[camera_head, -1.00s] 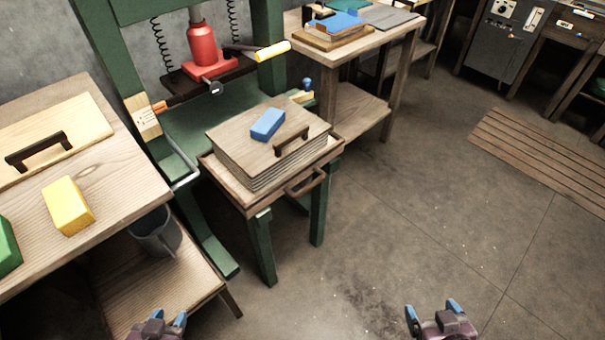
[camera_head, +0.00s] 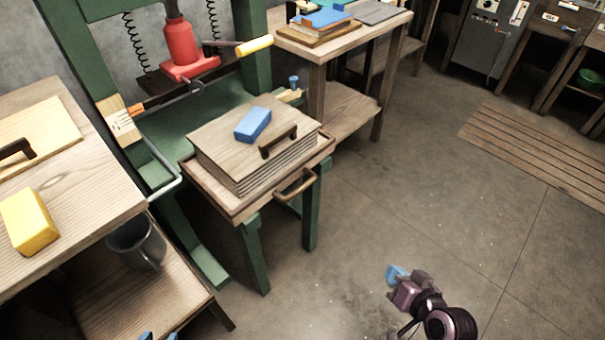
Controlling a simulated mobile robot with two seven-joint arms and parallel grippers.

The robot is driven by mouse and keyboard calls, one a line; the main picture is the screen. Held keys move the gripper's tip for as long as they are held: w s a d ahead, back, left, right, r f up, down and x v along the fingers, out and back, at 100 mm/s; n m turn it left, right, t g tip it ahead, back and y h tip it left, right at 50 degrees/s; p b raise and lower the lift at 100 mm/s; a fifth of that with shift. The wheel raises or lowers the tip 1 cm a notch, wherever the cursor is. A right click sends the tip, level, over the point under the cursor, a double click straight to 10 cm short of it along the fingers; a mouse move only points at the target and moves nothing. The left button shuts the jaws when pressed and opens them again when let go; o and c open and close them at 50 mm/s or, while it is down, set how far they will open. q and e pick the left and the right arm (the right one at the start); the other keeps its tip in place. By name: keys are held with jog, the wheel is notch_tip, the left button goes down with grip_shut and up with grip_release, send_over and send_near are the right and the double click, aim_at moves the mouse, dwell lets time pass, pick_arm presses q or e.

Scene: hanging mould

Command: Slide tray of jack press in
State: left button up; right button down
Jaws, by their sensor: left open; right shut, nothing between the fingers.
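The tray (camera_head: 237,211) of the jack press sticks out at the front of the green press frame (camera_head: 254,262). It has a bar handle (camera_head: 295,186) on its front edge. On the tray lies a wooden stack (camera_head: 218,137) with a dark handle and a blue block (camera_head: 253,124) on top. The red jack (camera_head: 190,52) stands above and behind the tray. My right gripper (camera_head: 393,274) is shut and empty, over the floor in front of the tray and apart from it. Only the fingertips of my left gripper (camera_head: 158,337) show at the bottom edge; it is open.
A wooden bench at left (camera_head: 75,210) carries a yellow block (camera_head: 28,221), with a grey mug (camera_head: 137,242) on its lower shelf. Another wooden table (camera_head: 345,38) stands behind right. The floor (camera_head: 400,190) right of the press is clear.

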jog(key=w+a+m+y+b, duration=0.4)
jog(key=w+a+y, duration=0.15)
jog(key=w, duration=0.75)
jog(key=m+t+y+b, duration=0.2)
jog(key=m+y+b, duration=0.1)
send_near(298, 169)
jog(key=shift+h, duration=0.25)
jog(key=x, duration=0.6)
jog(key=shift+a+r, duration=0.25)
jog(key=shift+r, duration=0.05)
pick_arm(q)
notch_tip(298, 169, down, 6)
jog(key=shift+s+m+g, duration=0.3)
jog(key=shift+g, duration=0.1)
pick_arm(e)
jog(key=shift+w+a, duration=0.4)
jog(key=shift+w, duration=0.1)
pick_arm(q)
jog(key=shift+f, duration=0.2)
